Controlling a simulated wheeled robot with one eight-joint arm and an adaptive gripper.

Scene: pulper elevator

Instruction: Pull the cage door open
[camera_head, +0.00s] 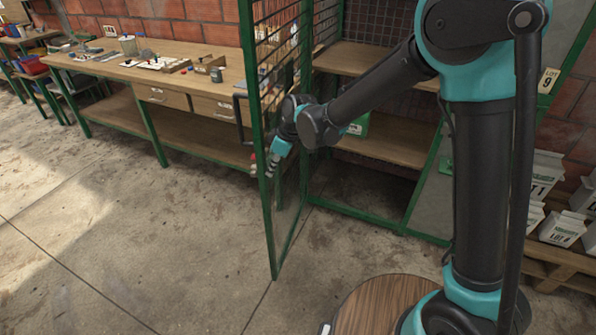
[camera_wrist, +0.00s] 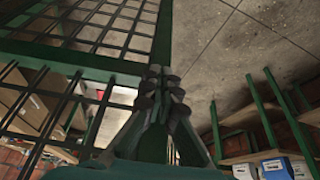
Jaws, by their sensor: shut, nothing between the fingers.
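The cage door (camera_head: 270,235) is a green frame with wire mesh in its upper part. It stands swung outward at an angle from the cage, leaving an opening to the shelves. A dark handle (camera_head: 237,112) shows on its free edge. My gripper (camera_head: 270,170) is shut and empty, close beside the door's free-edge post at about mid height; I cannot tell whether it touches. In the wrist view the closed fingers (camera_wrist: 165,84) point along the green post (camera_wrist: 163,38), with the mesh (camera_wrist: 85,35) to the left.
Inside the cage are wooden shelves (camera_head: 390,135) and a green box (camera_head: 358,125). A long workbench (camera_head: 190,55) with small items stands at the left. White containers (camera_head: 562,228) sit on a pallet at the right. The concrete floor (camera_head: 130,240) before the door is clear.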

